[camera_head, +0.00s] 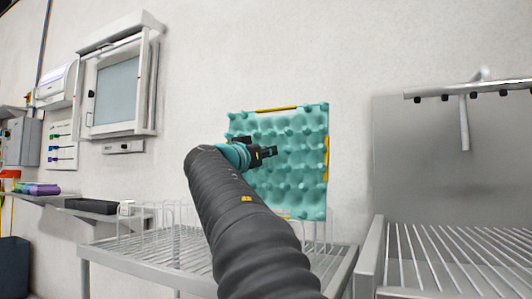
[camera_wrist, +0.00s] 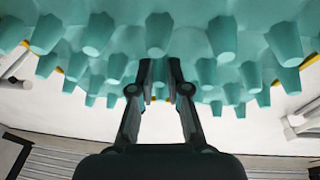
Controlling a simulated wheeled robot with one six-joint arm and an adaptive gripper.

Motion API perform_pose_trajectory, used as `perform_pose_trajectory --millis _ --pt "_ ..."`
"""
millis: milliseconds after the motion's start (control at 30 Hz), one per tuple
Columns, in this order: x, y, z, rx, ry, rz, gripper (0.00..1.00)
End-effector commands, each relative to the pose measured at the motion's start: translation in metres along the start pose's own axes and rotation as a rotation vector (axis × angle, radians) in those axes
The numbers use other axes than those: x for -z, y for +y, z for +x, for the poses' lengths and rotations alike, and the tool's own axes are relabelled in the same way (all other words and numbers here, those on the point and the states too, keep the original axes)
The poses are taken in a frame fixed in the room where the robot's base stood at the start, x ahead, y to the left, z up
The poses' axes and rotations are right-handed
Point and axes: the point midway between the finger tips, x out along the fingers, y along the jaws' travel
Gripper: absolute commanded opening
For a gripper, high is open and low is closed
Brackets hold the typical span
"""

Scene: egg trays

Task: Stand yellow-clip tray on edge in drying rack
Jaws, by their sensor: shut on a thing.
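The teal egg tray (camera_head: 292,185) with yellow clips on its edges stands nearly vertical in the head view, its knobbed face toward me. My gripper (camera_head: 264,153) is at its upper left part. In the wrist view my gripper (camera_wrist: 160,82) has its two fingers close together among the teal knobs of the tray (camera_wrist: 200,45), shut on the tray. The drying rack with upright wire dividers (camera_head: 150,222) is below and left, on a slatted metal table. The tray's lower edge is close above the table's right part; my arm hides much there, and I cannot tell if it touches.
The slatted metal table (camera_head: 110,256) spans the lower middle. A second slatted metal unit (camera_head: 450,250) with a raised bar (camera_head: 460,90) stands at right. A wall shelf (camera_head: 60,207) with a black tray (camera_head: 90,206) is at left. The wall behind is bare around the tray.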

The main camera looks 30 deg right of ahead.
Motion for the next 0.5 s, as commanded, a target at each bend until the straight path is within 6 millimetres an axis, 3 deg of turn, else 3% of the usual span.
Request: perform_pose_trajectory --millis 500 --pt "-0.034 -0.001 -0.007 0.000 -0.001 -0.002 0.00"
